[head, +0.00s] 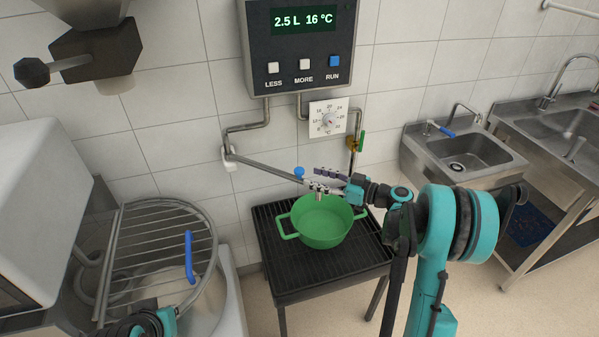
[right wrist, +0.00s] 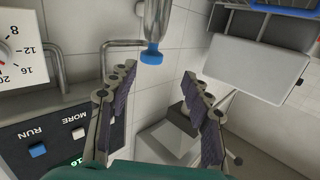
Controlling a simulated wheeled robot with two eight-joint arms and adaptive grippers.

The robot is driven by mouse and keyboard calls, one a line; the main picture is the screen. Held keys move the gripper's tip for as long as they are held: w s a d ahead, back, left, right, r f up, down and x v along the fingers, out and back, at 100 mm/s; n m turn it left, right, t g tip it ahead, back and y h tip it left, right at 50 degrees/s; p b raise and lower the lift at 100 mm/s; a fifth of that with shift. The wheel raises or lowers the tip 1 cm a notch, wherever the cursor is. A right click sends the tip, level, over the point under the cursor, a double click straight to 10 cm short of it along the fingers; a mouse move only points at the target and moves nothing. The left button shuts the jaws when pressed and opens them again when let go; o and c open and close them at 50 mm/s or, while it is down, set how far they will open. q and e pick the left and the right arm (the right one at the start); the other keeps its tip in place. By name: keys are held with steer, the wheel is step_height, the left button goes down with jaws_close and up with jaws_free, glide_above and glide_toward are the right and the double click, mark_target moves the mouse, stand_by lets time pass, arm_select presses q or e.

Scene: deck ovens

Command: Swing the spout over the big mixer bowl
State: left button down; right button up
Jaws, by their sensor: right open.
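The spout (head: 265,168) is a thin metal pipe on a white wall pivot, with a blue knob (head: 299,172) near its free end. It reaches right, with its end over a green pot. My right gripper (head: 313,178) is open at this end, its fingers close to the knob. In the right wrist view, the blue knob (right wrist: 151,54) shows beyond the gap between the open fingers (right wrist: 160,100), not gripped. The big mixer bowl (head: 205,305) is at the lower left under a wire guard (head: 160,235) with a blue handle. Part of my left gripper (head: 150,325) shows at the bottom edge, its fingers unclear.
The green pot (head: 322,225) stands on a black slatted stand (head: 290,270). A control box (head: 300,45) reading 2.5 L 16 °C and a dial (head: 328,118) hang on the wall above. Sinks (head: 470,155) are at the right. The white mixer body (head: 40,200) stands at the left.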

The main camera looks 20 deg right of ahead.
mark_target(299, 169)
steer(key=shift+w+d+f, duration=0.2)
steer(key=shift+d+f, duration=0.05)
steer(key=shift+d, duration=0.35)
steer(key=shift+w+n+y, duration=0.1)
steer(key=shift+n+y, duration=0.2)
steer(key=b+x, duration=0.1)
steer(key=x, duration=0.5)
steer(key=shift+w, duration=0.1)
steer(key=shift+w+a+r+b, duration=0.1)
steer(key=shift+w+a+b, duration=0.25)
steer(key=shift+w+a, duration=0.1)
jaws_close()
